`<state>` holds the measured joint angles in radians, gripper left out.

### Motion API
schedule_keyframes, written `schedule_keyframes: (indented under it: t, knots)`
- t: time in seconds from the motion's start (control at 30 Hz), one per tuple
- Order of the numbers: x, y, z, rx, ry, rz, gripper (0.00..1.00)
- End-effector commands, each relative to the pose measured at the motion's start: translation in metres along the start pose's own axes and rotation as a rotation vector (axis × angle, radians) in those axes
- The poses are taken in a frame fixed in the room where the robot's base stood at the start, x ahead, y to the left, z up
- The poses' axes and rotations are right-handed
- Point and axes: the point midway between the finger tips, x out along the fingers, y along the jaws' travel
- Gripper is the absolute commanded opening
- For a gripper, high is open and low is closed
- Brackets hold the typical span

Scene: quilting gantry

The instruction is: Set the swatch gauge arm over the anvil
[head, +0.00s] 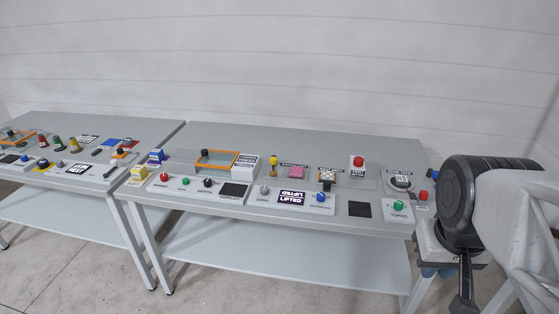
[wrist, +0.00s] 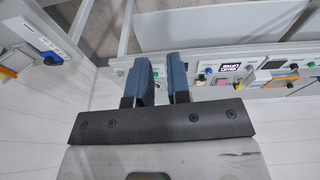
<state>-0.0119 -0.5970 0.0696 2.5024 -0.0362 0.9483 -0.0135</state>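My gripper (wrist: 162,80) shows in the wrist view with its two blue fingers apart and nothing between them. In the head view the gripper (head: 440,270) is low at the right, beside the near bench's right end and partly hidden by my arm. I cannot surely pick out the swatch gauge arm or the anvil. A dark piece on a round light disc (head: 400,183) sits at the bench's right end. A yellow knob on a short post (head: 273,165) stands beside a pink swatch (head: 292,172). My gripper is apart from all of these.
A purple display (head: 292,198) reads LIFTED. A panel with a green button (head: 398,205), a red button (head: 358,162), a blue knob (head: 320,197) and an orange frame (head: 217,159) crowd the bench. A second bench (head: 60,130) stands left. The bench's back strip is clear.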

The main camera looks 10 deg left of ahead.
Motion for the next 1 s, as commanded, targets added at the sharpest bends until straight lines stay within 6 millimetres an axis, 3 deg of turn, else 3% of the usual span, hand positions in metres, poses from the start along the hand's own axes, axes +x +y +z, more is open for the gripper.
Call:
schedule_keyframes:
  t: [0.03, 0.1, 0.57, 1.0]
  knots:
    - [-0.001, -0.001, -0.007, -0.018, -0.005, 0.004, 0.10]
    - [-0.002, -0.002, -0.017, -0.049, -0.011, 0.011, 0.00]
    - [-0.004, -0.017, -0.094, -0.296, -0.062, 0.070, 0.00]
    - [0.005, -0.043, -0.170, -0.538, -0.111, 0.127, 0.00]
